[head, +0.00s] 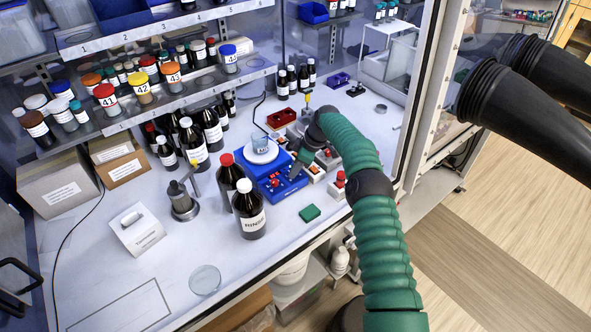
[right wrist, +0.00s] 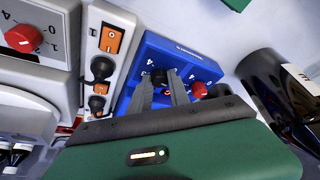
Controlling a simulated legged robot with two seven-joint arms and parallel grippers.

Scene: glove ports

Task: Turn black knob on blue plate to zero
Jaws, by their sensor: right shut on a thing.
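The blue plate (head: 270,190) is a blue stirrer or hotplate with a round white top, and a beaker (head: 261,144) stands on it. The blue plate also shows in the right wrist view (right wrist: 150,50), with white numbers on its front panel. My right gripper (right wrist: 161,80) has its two grey fingers on either side of the black knob (right wrist: 160,75) and is shut on it. A red knob (right wrist: 199,90) sits beside it on the same panel. In the head view my green right arm reaches over the bench, and its gripper (head: 294,172) partly covers the panel. My left gripper is not visible.
Dark bottles (head: 249,208) stand close in front of the plate. Other devices with red knobs (head: 338,178) and orange switches (right wrist: 109,39) stand close by. A green block (head: 310,213) lies near the front edge. A shelf of bottles (head: 150,100) is behind.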

